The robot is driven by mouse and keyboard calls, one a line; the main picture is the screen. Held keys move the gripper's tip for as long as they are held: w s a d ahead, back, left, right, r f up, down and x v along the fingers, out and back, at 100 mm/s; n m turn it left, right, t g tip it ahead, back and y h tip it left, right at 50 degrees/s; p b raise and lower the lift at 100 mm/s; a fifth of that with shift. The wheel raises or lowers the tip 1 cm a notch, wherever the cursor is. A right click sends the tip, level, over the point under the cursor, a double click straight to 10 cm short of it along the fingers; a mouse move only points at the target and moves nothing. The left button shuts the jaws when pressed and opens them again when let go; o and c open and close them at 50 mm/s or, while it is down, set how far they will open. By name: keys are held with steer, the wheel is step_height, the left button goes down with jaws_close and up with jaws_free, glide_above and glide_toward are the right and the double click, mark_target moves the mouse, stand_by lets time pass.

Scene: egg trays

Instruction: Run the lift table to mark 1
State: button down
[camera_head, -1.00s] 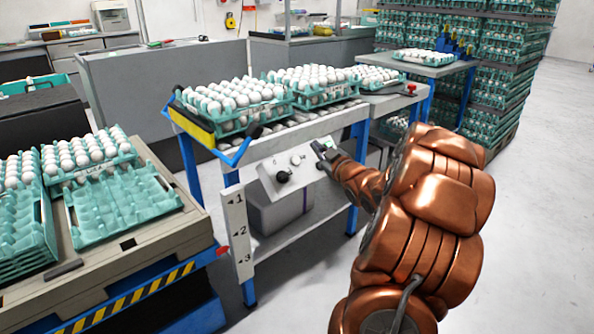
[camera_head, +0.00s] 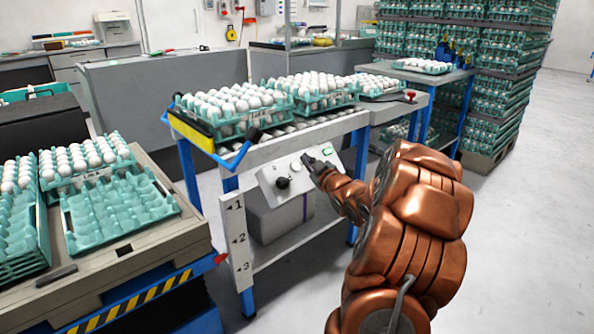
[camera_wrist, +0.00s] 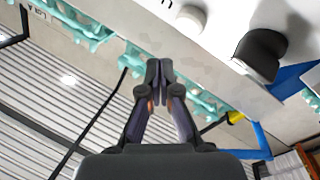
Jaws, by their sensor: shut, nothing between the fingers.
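The lift table (camera_head: 143,251) stands at the left, its striped front edge facing me, with egg trays on top. Its red pointer (camera_head: 220,258) lies beside the white mark strip (camera_head: 238,240), between marks 2 and 3, nearer 3. The sloped control panel (camera_head: 268,190) has a black knob (camera_head: 283,183), a pale round button (camera_head: 296,166) and a green button (camera_head: 328,152). My gripper (camera_head: 307,161) is shut and empty at the panel, close to the pale button. In the wrist view, the fingertips (camera_wrist: 159,66) show below the pale button (camera_wrist: 191,18) and left of the black knob (camera_wrist: 261,52); contact is unclear.
A roller conveyor on a blue frame (camera_head: 188,172) carries full egg trays (camera_head: 240,127) behind the panel. Stacked trays (camera_head: 500,80) stand at back right. The right floor is clear.

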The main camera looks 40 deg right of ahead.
mark_target(295, 167)
steer(key=shift+w+f, duration=0.95)
steer(key=shift+w, duration=0.15)
steer(key=shift+b, duration=0.3)
stand_by(0.5)
steer(key=shift+w+f, duration=0.3)
